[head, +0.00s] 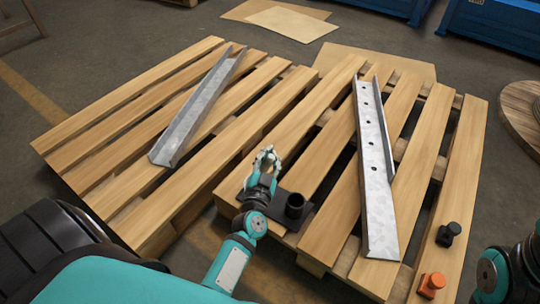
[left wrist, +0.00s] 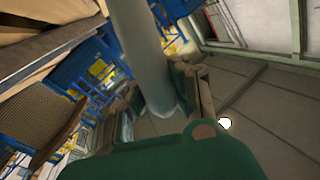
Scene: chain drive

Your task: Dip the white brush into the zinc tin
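My left gripper (head: 266,158) is above the front edge of the wooden pallets in the head view. Something pale shows between its fingers. In the left wrist view a pale grey-white rod, which looks like the white brush (left wrist: 145,60), runs down between the fingers (left wrist: 160,100); its bristles cannot be made out. A dark round open-topped pot (head: 295,206) stands just right of and below the gripper, apart from it. No label shows, so I cannot tell whether it is the zinc tin. My right gripper is out of view.
Two galvanised channels lie on the slats, one at left (head: 197,108) and one at right (head: 376,190). A dark plate (head: 268,210) lies by the pot. A black piece (head: 446,235) and an orange piece (head: 432,285) stand at front right.

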